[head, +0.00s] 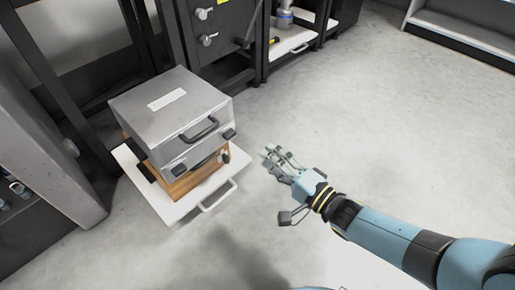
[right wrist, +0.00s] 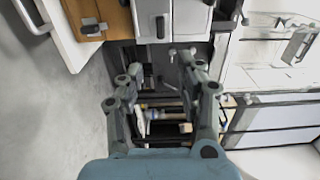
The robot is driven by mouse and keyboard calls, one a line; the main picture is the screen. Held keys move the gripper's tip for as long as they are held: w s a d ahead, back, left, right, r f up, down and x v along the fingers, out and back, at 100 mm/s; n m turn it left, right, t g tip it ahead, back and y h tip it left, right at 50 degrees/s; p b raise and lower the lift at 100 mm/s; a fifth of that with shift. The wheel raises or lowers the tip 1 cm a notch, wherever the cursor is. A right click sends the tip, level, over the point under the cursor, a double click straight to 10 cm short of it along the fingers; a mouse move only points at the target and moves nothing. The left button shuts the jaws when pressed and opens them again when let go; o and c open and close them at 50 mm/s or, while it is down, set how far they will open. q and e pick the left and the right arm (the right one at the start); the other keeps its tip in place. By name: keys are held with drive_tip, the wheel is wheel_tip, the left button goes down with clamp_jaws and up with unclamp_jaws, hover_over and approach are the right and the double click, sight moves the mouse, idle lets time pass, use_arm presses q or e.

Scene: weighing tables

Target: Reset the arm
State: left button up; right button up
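My right arm (head: 385,235) reaches in from the lower right in the head view. Its gripper (head: 275,158) is above the grey floor, to the right of a stack of boxes and apart from it. In the right wrist view the fingers of this gripper (right wrist: 162,75) are spread, with nothing held between them. My left gripper is not in view.
A metal box (head: 165,108) with a dark handle sits on a wooden box (head: 200,180), on a white board (head: 190,212) with a handle. Dark cabinets (head: 222,35) stand behind. A shelf (head: 470,35) is at upper right. Floor to the right is clear.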

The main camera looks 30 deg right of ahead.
drive_tip(key=shift+s+d, duration=0.15)
drive_tip(key=shift+s, duration=0.15)
